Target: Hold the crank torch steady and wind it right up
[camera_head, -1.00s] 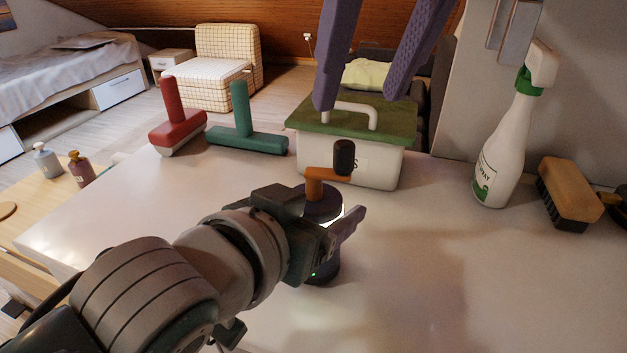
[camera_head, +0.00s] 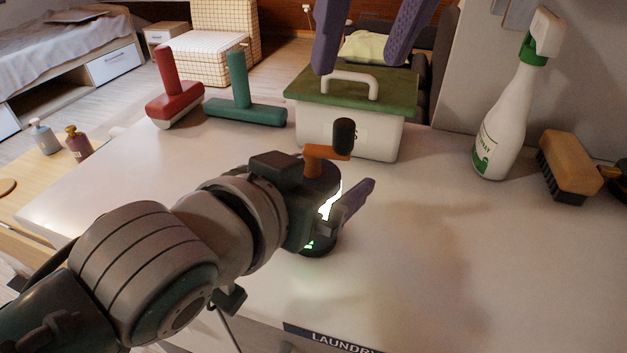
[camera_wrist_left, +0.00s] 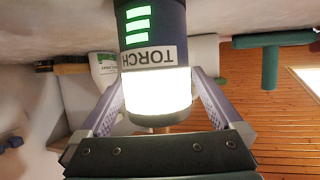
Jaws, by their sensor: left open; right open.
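The crank torch stands upright on the white tabletop, with a dark body (camera_head: 322,180), an orange crank arm (camera_head: 325,152) and a black knob (camera_head: 344,136) on top. In the left wrist view its body (camera_wrist_left: 152,25) appears upside down, with a TORCH label, a bright lit band and several green bars. My left gripper (camera_head: 338,205) is open around the torch, one finger on each side; I cannot tell whether they touch it. My right gripper (camera_head: 358,69) is open and empty, its purple fingers hanging above the green-lidded box, behind the torch.
The green-lidded white box (camera_head: 372,143) stands close behind the torch. A spray bottle (camera_head: 503,130) and a brush (camera_head: 568,165) stand right. The tabletop right of the torch is clear.

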